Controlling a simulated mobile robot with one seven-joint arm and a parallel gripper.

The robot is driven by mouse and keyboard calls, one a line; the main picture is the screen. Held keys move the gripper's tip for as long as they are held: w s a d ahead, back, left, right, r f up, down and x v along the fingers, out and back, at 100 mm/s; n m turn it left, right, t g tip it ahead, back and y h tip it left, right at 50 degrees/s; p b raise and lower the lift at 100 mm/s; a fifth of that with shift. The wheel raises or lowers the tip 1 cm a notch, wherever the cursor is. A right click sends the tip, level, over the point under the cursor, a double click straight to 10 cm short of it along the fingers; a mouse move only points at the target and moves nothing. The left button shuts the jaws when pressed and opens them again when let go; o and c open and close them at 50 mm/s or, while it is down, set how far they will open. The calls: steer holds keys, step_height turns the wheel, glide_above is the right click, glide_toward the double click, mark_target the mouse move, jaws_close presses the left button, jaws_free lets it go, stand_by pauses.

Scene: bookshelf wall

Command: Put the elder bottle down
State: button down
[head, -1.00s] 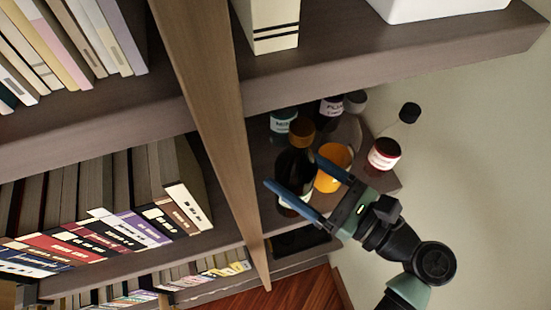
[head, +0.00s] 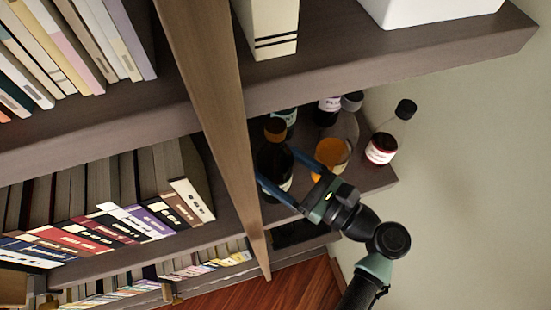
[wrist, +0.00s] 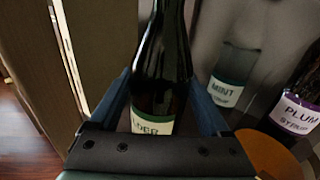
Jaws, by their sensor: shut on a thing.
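The elder bottle (head: 272,160) is dark with an orange cap and stands roughly upright near the wooden divider. In the wrist view its dark glass (wrist: 165,60) rises between my fingers, and its green-and-white label, partly hidden by the gripper body, reads "LDER". My gripper (head: 275,165) is shut on it, one blue finger on each side; the fingers also show in the wrist view (wrist: 165,95). Its base is hidden, so I cannot tell whether it touches the shelf (head: 372,180).
Close by are the mint bottle (wrist: 232,78), the plum syrup bottle (wrist: 297,108) and a glass vessel with orange contents (head: 328,155). A red-labelled bottle (head: 381,148) stands at the right end. The divider (head: 215,110) borders the left; the upper shelf (head: 390,60) overhangs.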

steer(key=shift+f, duration=0.1)
jaws_free()
steer(key=shift+r, duration=0.2)
steer(key=b+v, duration=0.4)
steer(key=v, duration=0.8)
steer(key=shift+s, duration=0.1)
